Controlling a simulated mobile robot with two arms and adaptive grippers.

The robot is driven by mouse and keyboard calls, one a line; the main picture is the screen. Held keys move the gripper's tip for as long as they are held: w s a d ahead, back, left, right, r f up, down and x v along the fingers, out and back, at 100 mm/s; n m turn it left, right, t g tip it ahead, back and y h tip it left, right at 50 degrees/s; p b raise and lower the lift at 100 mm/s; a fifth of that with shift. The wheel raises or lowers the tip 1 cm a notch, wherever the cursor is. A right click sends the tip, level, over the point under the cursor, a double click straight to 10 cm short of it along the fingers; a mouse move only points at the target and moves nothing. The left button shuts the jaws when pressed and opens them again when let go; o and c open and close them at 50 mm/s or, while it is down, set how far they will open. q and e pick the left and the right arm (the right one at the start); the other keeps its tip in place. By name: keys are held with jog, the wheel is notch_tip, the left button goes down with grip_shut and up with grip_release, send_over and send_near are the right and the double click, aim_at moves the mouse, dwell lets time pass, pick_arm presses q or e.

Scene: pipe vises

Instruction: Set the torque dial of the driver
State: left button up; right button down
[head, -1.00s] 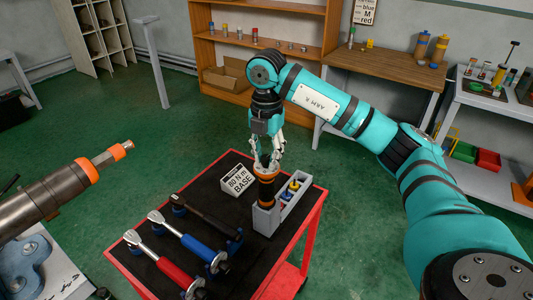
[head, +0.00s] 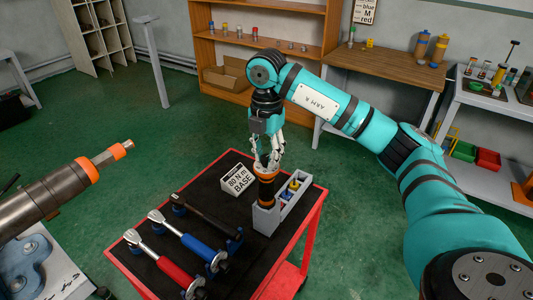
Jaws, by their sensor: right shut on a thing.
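The driver (head: 266,192), black with orange bands, stands upright in one end of a grey holder (head: 264,221) on the red cart. My right gripper (head: 267,170) comes down from above and is shut on the top of the driver. The fingers hide the top end, and the dial's marks are too small to read. My left gripper is not in view.
Torque wrenches with black, blue (head: 196,250) and red (head: 170,274) handles lie on the cart's dark top (head: 205,200). A grey tool with orange rings (head: 60,195) reaches in from the left. Shelves and benches stand at the back, with green floor between.

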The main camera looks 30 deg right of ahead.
aim_at(267, 157)
dwell(0.8)
jog(key=c, duration=1)
grip_release()
notch_tip(267, 157, up, 12)
